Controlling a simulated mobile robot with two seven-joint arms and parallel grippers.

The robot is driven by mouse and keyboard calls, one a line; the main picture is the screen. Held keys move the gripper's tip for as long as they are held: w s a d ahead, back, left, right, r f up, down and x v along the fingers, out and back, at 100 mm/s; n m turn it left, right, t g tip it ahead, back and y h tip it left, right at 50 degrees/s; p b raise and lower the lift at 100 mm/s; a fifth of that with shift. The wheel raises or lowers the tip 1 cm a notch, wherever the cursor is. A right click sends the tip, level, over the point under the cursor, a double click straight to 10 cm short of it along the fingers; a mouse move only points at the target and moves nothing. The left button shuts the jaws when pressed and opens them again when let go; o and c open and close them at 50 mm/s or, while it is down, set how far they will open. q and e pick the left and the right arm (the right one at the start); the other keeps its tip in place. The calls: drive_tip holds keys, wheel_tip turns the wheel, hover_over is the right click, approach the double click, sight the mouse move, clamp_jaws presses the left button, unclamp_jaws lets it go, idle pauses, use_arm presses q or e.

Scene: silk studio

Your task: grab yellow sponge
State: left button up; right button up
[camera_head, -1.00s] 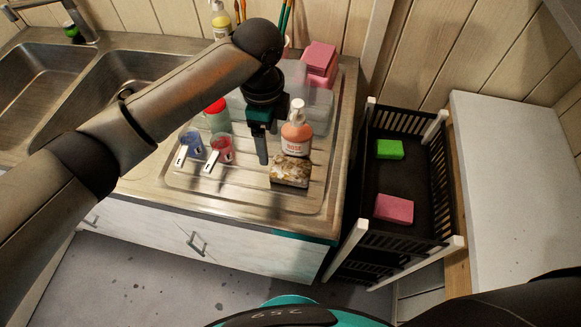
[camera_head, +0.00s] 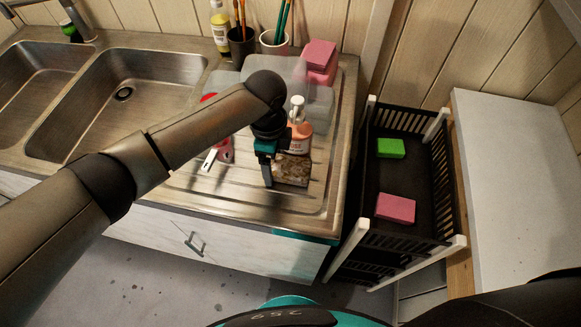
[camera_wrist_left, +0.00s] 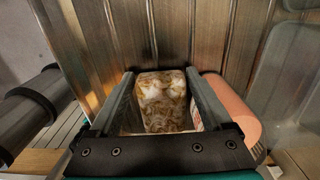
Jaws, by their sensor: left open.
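The sponge (camera_head: 292,172), mottled yellow-brown and white, lies on the steel drainboard (camera_head: 225,200) in front of the soap bottle. My left gripper (camera_head: 270,180) is open and points down at the sponge's left side in the head view, hiding part of it. In the left wrist view the sponge (camera_wrist_left: 163,103) shows between the two open fingers of the left gripper (camera_wrist_left: 160,75). Whether the fingers touch it, I cannot tell. My right gripper is not in view.
A pink soap bottle (camera_head: 299,133) stands right behind the sponge, and its side (camera_wrist_left: 232,108) is close beside one finger in the wrist view. A red cup (camera_head: 224,150) is left of the gripper. A black rack (camera_head: 408,165) holds green (camera_head: 390,148) and pink (camera_head: 395,208) sponges.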

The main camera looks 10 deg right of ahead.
use_arm(q)
drive_tip(key=c, duration=1)
drive_tip(key=shift+o, duration=0.2)
drive_tip(key=shift+r, duration=0.2)
